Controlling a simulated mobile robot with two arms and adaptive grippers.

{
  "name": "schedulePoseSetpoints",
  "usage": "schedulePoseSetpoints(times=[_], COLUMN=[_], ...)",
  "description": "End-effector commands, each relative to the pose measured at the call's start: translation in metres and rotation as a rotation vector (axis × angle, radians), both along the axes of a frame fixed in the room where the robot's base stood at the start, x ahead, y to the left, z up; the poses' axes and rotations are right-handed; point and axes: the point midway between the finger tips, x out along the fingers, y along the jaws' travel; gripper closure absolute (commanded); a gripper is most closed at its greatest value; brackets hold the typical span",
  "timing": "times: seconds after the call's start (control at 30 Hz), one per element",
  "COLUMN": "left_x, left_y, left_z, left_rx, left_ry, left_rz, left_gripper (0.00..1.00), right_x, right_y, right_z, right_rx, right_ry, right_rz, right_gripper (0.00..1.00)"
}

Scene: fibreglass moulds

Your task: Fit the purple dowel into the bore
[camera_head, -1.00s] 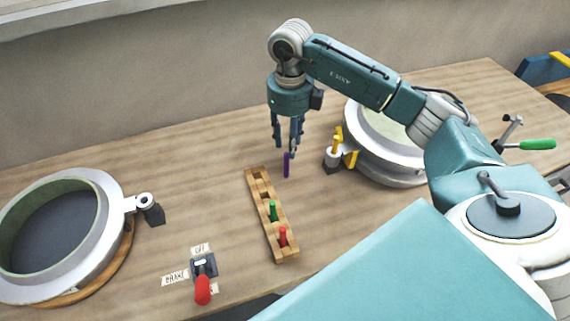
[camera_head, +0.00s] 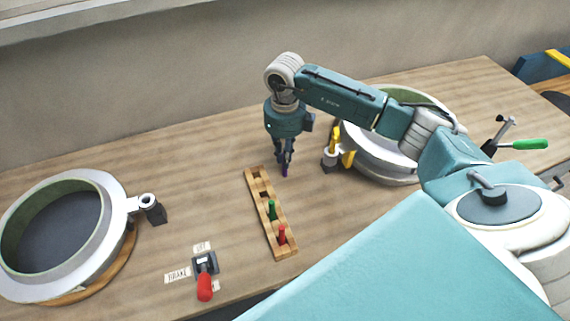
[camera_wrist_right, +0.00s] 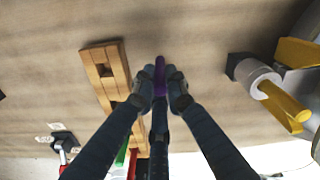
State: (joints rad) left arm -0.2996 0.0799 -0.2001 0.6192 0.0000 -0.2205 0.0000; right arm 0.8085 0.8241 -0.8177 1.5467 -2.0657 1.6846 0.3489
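The purple dowel (camera_head: 285,172) is upright beside the wooden rack, mostly hidden by my right gripper (camera_head: 285,160) in the head view. In the right wrist view, the dowel (camera_wrist_right: 160,75) is between the fingertips of the right gripper (camera_wrist_right: 162,90), which look closed on it. A white collar with an open round bore (camera_head: 147,200) is on the side of the left ring mould (camera_head: 115,250). A similar collar (camera_head: 331,157) on the right mould (camera_head: 380,168) has a yellow pin (camera_head: 335,140) in it. My left gripper is not in view.
The wooden rack (camera_head: 262,202) holds a green peg (camera_head: 272,210) and a red peg (camera_head: 282,234); its far slots look empty. A red-handled brake switch (camera_head: 205,280) is near the front edge. The table between rack and left mould is mostly clear.

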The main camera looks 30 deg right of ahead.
Motion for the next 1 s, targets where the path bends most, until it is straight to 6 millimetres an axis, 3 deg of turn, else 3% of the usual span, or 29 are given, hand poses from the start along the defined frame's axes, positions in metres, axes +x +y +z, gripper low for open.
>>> schedulePoseSetpoints(times=[0.37, 0.57, 0.77, 1.0], left_x=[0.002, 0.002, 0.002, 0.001], left_y=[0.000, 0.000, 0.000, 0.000], left_z=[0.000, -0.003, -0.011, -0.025], left_rx=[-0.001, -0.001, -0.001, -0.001], left_ry=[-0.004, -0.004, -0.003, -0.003], left_rz=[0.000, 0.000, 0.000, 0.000], left_gripper=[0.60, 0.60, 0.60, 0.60], right_x=[0.000, 0.001, 0.002, 0.002], right_y=[0.000, 0.000, 0.000, 0.000], right_z=[0.001, 0.012, 0.046, 0.117], right_rx=[0.000, 0.000, -0.001, 0.001], right_ry=[-0.001, -0.003, -0.008, -0.010], right_rz=[0.000, 0.001, 0.000, 0.001], right_gripper=[1.00, 1.00, 1.00, 1.00])
